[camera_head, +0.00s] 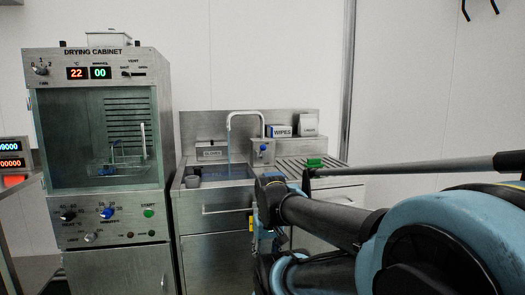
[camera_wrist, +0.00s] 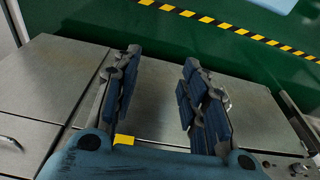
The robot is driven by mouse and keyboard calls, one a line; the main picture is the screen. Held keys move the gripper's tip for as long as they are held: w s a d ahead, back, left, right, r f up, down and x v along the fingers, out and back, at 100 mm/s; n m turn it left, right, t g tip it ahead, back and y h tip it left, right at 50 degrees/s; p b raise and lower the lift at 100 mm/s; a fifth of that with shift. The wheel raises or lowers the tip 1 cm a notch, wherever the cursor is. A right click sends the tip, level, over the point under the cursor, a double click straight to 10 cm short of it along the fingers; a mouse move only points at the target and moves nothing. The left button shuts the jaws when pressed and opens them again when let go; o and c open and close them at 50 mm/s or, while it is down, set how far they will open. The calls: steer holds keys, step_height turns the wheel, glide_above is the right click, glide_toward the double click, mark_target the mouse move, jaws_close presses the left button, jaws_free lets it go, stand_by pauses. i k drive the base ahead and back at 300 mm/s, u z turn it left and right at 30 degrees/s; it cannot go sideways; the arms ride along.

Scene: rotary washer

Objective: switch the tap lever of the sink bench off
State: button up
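The sink bench (camera_head: 215,222) stands at the centre of the head view. Its curved steel tap (camera_head: 246,114) has a thin bluish stream of water (camera_head: 229,150) falling from the spout into the basin (camera_head: 226,173). A small blue handle (camera_head: 263,148), which looks like the tap lever, sits on a steel box right of the spout; its exact position is too small to tell. My gripper (camera_wrist: 162,60) is open and empty in the wrist view, its blue-padded fingers apart over plain steel panels. The tap is not in the wrist view. In the head view my arm mostly hides the gripper, in front of the bench and below the tap.
A drying cabinet (camera_head: 110,62) stands left of the bench. A wipes box (camera_head: 281,131), a gloves box (camera_head: 212,153) and a green object (camera_head: 314,162) are on the bench. The wrist view shows green floor (camera_wrist: 100,20) with yellow-black tape (camera_wrist: 205,19).

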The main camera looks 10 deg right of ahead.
mark_target(262, 148)
steer(key=k, duration=1.35)
steer(key=z, duration=0.4)
steer(key=i, duration=1.8)
steer(key=u, duration=0.4)
